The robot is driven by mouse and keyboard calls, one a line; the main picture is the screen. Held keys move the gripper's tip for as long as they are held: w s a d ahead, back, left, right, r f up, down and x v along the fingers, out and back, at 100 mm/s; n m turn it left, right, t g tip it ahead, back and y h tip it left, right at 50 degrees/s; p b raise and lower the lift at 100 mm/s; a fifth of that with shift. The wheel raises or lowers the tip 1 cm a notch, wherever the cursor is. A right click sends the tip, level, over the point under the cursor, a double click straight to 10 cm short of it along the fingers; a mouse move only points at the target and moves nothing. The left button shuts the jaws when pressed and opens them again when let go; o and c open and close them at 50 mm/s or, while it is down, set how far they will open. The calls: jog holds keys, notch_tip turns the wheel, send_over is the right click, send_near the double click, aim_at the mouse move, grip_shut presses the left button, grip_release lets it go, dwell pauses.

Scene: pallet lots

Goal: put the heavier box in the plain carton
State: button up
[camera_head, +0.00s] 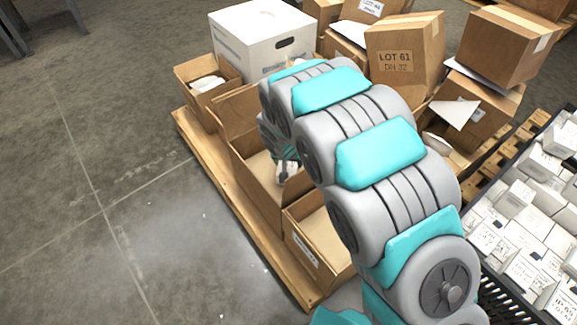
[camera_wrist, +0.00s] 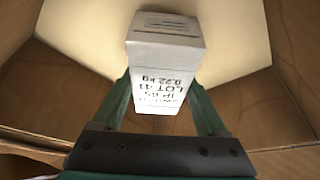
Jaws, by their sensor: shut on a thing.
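My gripper (camera_wrist: 163,95) is shut on a small white box (camera_wrist: 166,45), with one finger on each side of it. The box's print, upside down in the wrist view, includes "LOT 41" and "0.22 kg". Below and around it are the pale floor and brown walls of an open carton. In the head view my gripper (camera_head: 285,168) is low inside an open carton with no label showing (camera_head: 257,187), partly hidden by my arm. I cannot tell whether the box touches the floor. No second box to compare by weight is clearly readable.
An open carton with a label (camera_head: 304,247) stands in front, and a small open carton (camera_head: 182,82) behind. A white lidded box (camera_head: 240,45) and a "LOT 61" box (camera_head: 403,55) stand at the back. A black crate (camera_head: 516,304) of white boxes is at right.

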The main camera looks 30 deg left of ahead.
jog(key=shift+f, duration=0.95)
jog(key=shift+f, duration=0.2)
jog(key=o, duration=1.5)
jog(key=shift+r, duration=0.15)
jog(key=v, duration=1.2)
jog(key=shift+r, duration=0.1)
